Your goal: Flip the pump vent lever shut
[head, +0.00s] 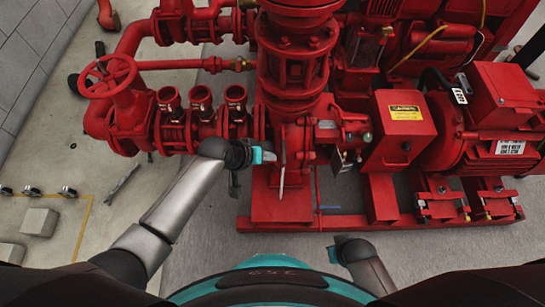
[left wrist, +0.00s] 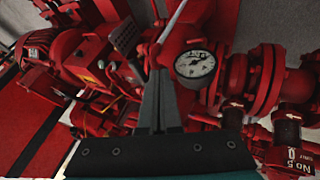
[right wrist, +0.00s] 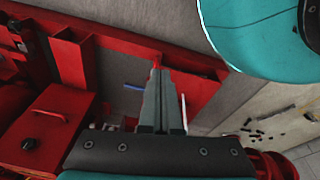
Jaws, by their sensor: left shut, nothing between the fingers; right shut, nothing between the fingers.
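A thin, pale metal lever (head: 283,165) stands at the front of the red pump in the head view, looking like the vent lever. A pale rod (left wrist: 172,20), probably the same lever, shows beyond the fingertips in the left wrist view. My left gripper (head: 272,157) is shut and empty, just left of the lever; I cannot tell whether it touches. My right gripper (right wrist: 157,70) is shut and empty over the front of the red base. A pale rod (right wrist: 183,108) shows beside its fingers. In the head view the right fingers are hidden.
A pressure gauge (left wrist: 195,65) sits close to the left fingers. A red box with a yellow label (head: 402,130) and motor (head: 500,110) stand right of the pump. Red valves and pipes (head: 200,120) crowd the left. Grey floor (head: 450,255) in front is clear.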

